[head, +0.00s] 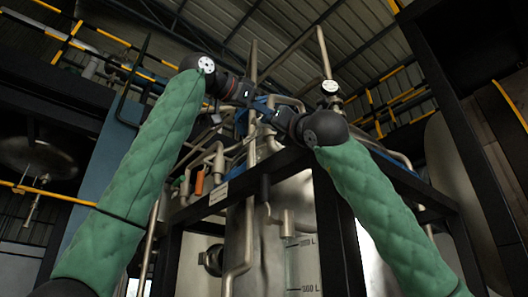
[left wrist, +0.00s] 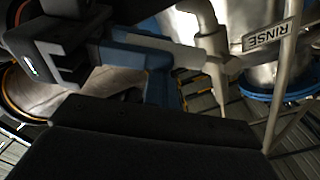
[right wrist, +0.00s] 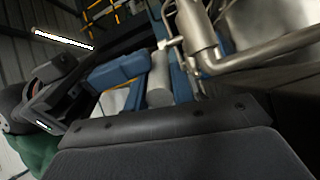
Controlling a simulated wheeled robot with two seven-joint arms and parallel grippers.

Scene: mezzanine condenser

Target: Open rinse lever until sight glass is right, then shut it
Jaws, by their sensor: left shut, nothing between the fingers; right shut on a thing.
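My right gripper (head: 268,112) is shut on a pale grey bar, the likely rinse lever (right wrist: 158,78), with its blue fingers on either side. In the left wrist view the bar (left wrist: 185,52) runs towards a pipe, near a tag reading RINSE (left wrist: 265,38), upside down there. My left gripper (head: 243,105) is shut and empty close beside it; its blue fingers also show in the right wrist view (right wrist: 118,70). A likely sight glass, a strip with litre marks (head: 291,268), shows low on the steel vessel in the head view. Its level is too unclear to read.
Steel pipes (right wrist: 205,35) crowd around both grippers. A dark frame beam (head: 240,186) crosses below them. A round gauge (head: 330,87) stands on a pipe to the right, and an orange handle (head: 199,183) hangs to the left.

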